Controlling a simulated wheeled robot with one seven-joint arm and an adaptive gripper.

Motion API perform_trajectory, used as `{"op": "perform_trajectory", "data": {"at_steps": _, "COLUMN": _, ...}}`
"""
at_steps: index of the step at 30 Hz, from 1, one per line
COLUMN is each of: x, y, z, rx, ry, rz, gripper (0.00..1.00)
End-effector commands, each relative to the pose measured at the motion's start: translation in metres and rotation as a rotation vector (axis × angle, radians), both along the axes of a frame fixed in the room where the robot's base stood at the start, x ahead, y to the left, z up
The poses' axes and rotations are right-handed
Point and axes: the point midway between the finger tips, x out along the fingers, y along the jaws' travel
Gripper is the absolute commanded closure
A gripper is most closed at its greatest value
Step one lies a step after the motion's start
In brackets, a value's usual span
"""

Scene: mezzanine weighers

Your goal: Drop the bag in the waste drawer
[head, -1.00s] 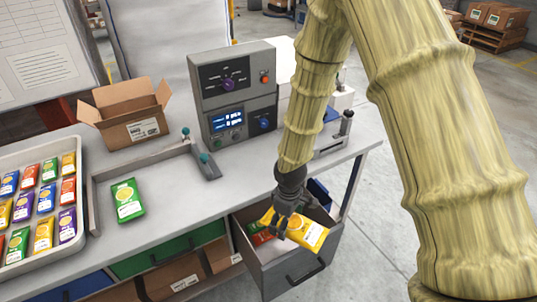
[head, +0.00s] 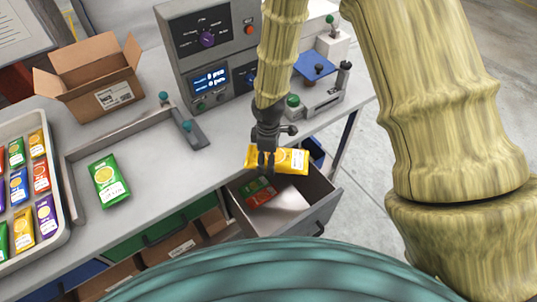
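My gripper (head: 267,153) is shut on a yellow bag (head: 292,161) with a white label. It holds the bag roughly level above the back part of the open grey waste drawer (head: 325,212), close to the bench's front edge. The fingers cover part of the bag, and its underside is hidden. Inside the drawer, a green bag (head: 254,186) and a red bag (head: 262,197) lie at the left; the rest of the visible floor is bare.
A green bag (head: 109,181) lies in a grey-railed area of the bench (head: 150,166). A tray (head: 62,236) of several bags is at left. An open carton (head: 103,82), a grey control box (head: 213,55) and a sealing device (head: 318,96) stand behind.

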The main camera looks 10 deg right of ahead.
Motion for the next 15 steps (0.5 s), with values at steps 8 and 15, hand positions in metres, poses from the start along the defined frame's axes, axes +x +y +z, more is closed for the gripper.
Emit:
{"op": "perform_trajectory", "data": {"at_steps": 8, "x": -0.001, "y": -0.001, "z": -0.028, "rx": -0.001, "ry": 0.0, "rz": -0.002, "gripper": 0.43}}
{"op": "perform_trajectory", "data": {"at_steps": 15, "x": -0.001, "y": -0.001, "z": -0.03, "rx": 0.0, "ry": 0.0, "rz": -0.002, "gripper": 0.43}}
